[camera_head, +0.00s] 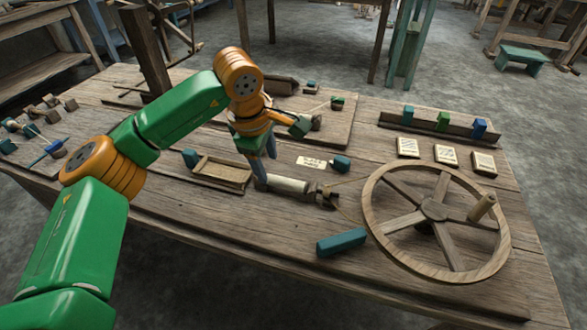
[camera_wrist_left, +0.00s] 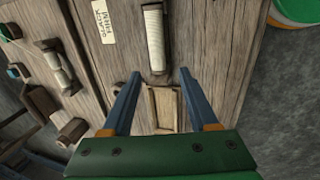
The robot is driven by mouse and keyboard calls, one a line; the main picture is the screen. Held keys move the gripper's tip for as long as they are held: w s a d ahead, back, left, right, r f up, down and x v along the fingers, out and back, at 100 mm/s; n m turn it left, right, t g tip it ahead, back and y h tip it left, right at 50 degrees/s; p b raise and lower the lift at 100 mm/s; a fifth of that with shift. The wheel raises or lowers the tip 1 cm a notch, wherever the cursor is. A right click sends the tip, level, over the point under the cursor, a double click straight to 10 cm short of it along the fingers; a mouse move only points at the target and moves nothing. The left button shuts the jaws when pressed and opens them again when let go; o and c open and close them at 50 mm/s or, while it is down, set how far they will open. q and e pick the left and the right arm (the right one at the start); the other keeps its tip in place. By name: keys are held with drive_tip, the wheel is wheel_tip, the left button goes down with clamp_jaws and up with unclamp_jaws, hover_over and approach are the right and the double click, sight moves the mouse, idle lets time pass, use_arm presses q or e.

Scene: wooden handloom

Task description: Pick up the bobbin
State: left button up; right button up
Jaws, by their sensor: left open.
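A pale, wound cylinder that looks like the bobbin (camera_head: 290,186) lies on the wooden table, just right of a shallow wooden tray (camera_head: 205,179). In the left wrist view the bobbin (camera_wrist_left: 154,40) lies beyond my fingertips, roughly in line with the gap between them. My left gripper (camera_head: 264,168) is open and empty, pointing down above the table at the tray end of the bobbin. It also shows in the wrist view (camera_wrist_left: 160,73), with its blue fingers spread over the tray (camera_wrist_left: 163,108). My right gripper is not in view.
A paper label (camera_head: 311,162) and small teal pieces lie nearby. Behind are cards and a rack of coloured blocks (camera_head: 443,121). The front left tabletop is clear.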

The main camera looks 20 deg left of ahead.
sight(279, 180)
use_arm(q)
drive_tip(key=b+x, duration=0.1)
drive_tip(key=x, duration=0.2)
drive_tip(key=d+x, duration=0.1)
drive_tip(key=x, duration=0.2)
drive_tip(key=shift+d+b, duration=0.25)
drive_tip(key=shift+b, duration=0.1)
drive_tip(key=shift+w+f, duration=0.2)
drive_tip(key=shift+f, duration=0.15)
clamp_jaws()
